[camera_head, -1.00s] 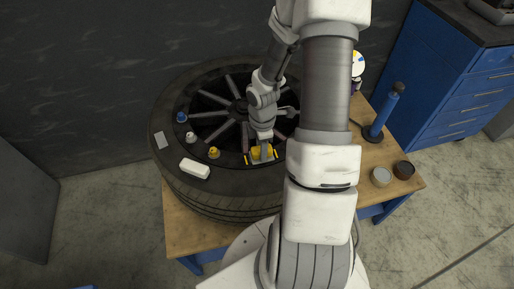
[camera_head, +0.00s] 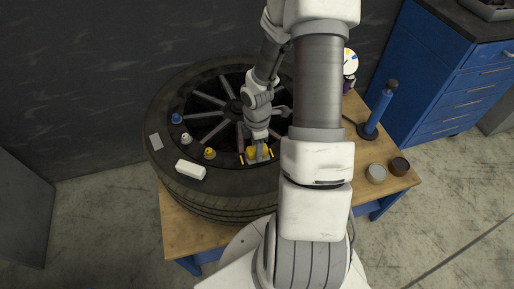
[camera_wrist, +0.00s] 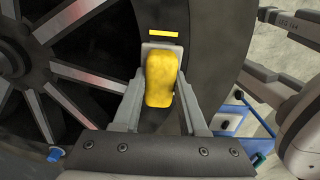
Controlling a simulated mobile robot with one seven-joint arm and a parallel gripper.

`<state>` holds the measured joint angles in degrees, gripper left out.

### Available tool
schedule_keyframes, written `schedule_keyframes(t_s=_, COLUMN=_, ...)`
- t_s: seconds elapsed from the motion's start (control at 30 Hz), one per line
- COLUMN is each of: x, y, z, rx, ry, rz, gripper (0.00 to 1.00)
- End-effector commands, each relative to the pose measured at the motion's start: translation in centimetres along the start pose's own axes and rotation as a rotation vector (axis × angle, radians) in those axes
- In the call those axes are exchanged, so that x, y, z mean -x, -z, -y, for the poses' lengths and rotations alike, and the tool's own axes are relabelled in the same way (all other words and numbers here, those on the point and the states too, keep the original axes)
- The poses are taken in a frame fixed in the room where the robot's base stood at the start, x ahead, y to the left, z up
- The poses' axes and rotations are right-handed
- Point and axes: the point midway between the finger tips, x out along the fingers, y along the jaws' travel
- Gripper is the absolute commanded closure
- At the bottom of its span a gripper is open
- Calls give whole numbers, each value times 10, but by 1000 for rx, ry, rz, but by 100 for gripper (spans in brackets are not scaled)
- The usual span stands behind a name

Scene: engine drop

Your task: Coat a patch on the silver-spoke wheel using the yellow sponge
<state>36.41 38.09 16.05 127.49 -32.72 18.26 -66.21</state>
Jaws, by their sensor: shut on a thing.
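The silver-spoke wheel (camera_head: 207,99) lies flat on the wooden table, its dark tire around grey spokes; the spokes also fill the left of the wrist view (camera_wrist: 90,75). My gripper (camera_head: 259,154) is over the near part of the rim, shut on the yellow sponge (camera_wrist: 160,78), which sits between the two fingers. Short yellow marks (camera_wrist: 163,33) show on the dark surface by the sponge, and one lies just beyond it in the wrist view. Whether the sponge touches the wheel I cannot tell.
Two small round tins (camera_head: 376,173) and a blue pump-like tool (camera_head: 377,112) stand on the table (camera_head: 190,235) at right. A blue cabinet (camera_head: 455,85) stands beyond.

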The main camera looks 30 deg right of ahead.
Motion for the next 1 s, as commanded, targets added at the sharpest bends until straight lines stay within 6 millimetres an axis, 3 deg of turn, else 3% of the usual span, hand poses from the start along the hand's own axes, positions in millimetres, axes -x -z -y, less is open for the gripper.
schedule_keyframes(t_s=0.77, x=0, y=34, z=0, rx=2, ry=0, rz=0, gripper=100)
schedule_keyframes(t_s=1.0, x=1, y=35, z=0, rx=0, ry=0, rz=0, gripper=100)
